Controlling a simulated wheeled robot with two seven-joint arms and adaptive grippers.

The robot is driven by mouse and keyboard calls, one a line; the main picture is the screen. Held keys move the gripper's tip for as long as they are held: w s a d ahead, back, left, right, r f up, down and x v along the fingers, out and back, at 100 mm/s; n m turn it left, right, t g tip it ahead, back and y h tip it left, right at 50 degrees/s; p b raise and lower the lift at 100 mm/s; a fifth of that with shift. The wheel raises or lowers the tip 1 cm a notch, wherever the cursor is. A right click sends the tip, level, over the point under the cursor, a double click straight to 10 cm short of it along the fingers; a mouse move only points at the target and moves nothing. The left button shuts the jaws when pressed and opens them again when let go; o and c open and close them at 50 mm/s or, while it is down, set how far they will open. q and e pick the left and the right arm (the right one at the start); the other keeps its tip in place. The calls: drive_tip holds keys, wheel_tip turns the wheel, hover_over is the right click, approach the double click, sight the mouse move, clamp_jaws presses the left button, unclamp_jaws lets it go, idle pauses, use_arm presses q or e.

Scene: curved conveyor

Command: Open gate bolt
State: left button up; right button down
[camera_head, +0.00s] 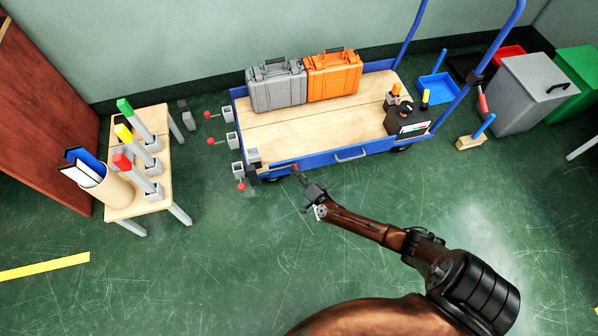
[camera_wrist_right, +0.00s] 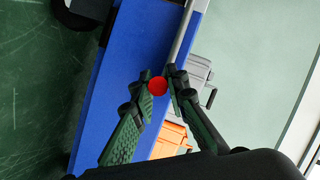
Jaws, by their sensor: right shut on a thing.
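The cart (camera_head: 325,158) has a blue frame and a wooden deck, and its long blue front side panel also shows in the right wrist view (camera_wrist_right: 130,70). A small red bolt knob (camera_head: 295,167) is at that panel's left part, near the cart's front left corner. In the right wrist view the round red knob (camera_wrist_right: 158,86) sits between the two dark green-padded fingers. My right gripper (camera_head: 303,178) is shut on this knob from the near side. The rest of the bolt is hidden or too small to tell. My left gripper is not in view.
A grey case (camera_head: 277,88) and an orange case (camera_head: 334,77) stand on the deck, with a black box (camera_head: 407,119) at right. Square sockets with red knobs (camera_head: 211,141) stick out from the cart's left end. A small table (camera_head: 125,202) stands left. Floor in front is clear.

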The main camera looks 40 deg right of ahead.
drive_tip(key=c, duration=1.9)
unclamp_jaws()
drive_tip(key=shift+s, duration=0.1)
drive_tip(key=v, duration=1.2)
